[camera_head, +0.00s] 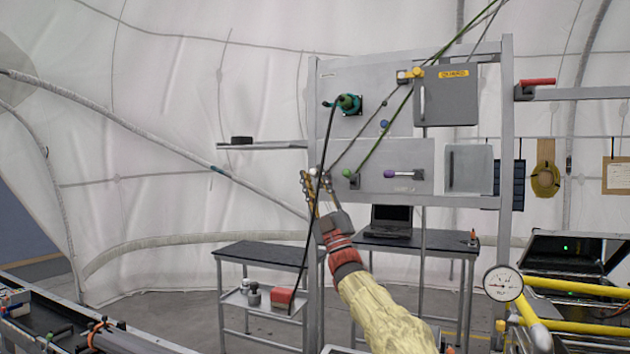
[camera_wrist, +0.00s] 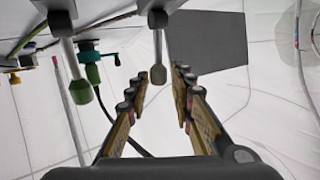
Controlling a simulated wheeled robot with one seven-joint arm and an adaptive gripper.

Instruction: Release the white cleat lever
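The white cleat lever (camera_head: 313,171) is at the lower left edge of the grey panel, partly hidden by my gripper (camera_head: 316,188). In the wrist view, a lever with a pale grey-white knob (camera_wrist: 158,75) hangs between the tips of my open gripper (camera_wrist: 154,84). Gaps show on both sides of the knob, and I see no contact. How deep it sits between the fingers is hard to tell. The green-tipped lever (camera_head: 348,173) is just to the right on the panel; it also shows left of my fingers in the wrist view (camera_wrist: 80,91).
A purple-tipped handle (camera_head: 390,174) is further right on the panel. A teal fitting (camera_head: 348,103) with a hanging black cable is above. Ropes slant to the upper right. A shelf (camera_head: 262,146) is to the left; a laptop (camera_head: 390,221) stands below on a table.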

